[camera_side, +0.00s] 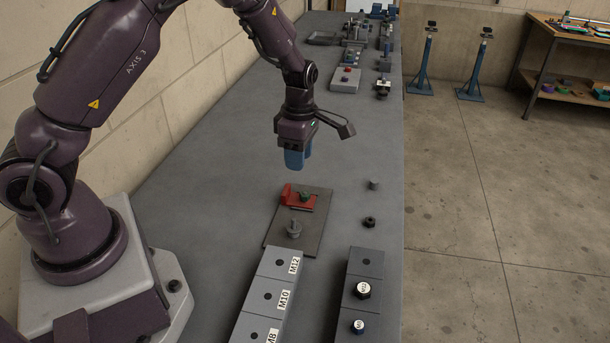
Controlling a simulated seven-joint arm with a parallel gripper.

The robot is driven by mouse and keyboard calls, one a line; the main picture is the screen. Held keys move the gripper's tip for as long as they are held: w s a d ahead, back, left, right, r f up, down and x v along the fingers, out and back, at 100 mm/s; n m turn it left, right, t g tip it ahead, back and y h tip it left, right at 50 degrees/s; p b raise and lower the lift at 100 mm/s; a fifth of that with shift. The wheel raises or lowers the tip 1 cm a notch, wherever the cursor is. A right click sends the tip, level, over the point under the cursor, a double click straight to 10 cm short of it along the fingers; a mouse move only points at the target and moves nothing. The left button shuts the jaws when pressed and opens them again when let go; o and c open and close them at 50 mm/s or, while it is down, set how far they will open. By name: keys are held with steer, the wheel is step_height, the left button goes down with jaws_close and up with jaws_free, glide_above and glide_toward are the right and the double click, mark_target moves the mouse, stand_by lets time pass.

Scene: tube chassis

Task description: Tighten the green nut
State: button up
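The green nut (305,196) is small and sits at a red bracket (287,195) on a grey-brown plate (311,236) on the bench. Whether it touches the red part's surface is too small to tell. My gripper (295,164), with blue fingers, points down above the plate, a little behind and above the green nut and apart from it. The fingers overlap from this side, so their opening cannot be judged. Nothing shows below the fingertips.
A grey bolt or stud (294,229) stands on the plate's near part. Labelled grey blocks (259,298) and a second block row (349,306) with bolts are in front. A dark nut (369,222) and grey piece (373,184) lie right. The bench (225,200) left of the plate is clear.

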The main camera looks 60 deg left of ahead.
mark_target(305, 192)
steer(key=m, duration=0.1)
steer(key=f+m, duration=0.1)
steer(key=m, duration=0.1)
steer(key=f+m, duration=0.1)
steer(key=m, duration=0.1)
steer(key=shift+w+d, duration=0.1)
steer(key=shift+d, duration=0.2)
steer(key=m, duration=0.2)
steer(key=shift+w+d+f+m, duration=0.2)
steer(key=shift+m, duration=0.1)
steer(key=shift+w+m+t, duration=0.15)
steer(key=shift+m+t, duration=0.15)
steer(key=shift+m, duration=0.6)
steer(key=shift+f, duration=3.4)
steer(key=shift+f+n, duration=0.1)
steer(key=shift+n, duration=0.7)
steer(key=n, duration=2.2)
jaws_close()
steer(key=m, duration=0.5)
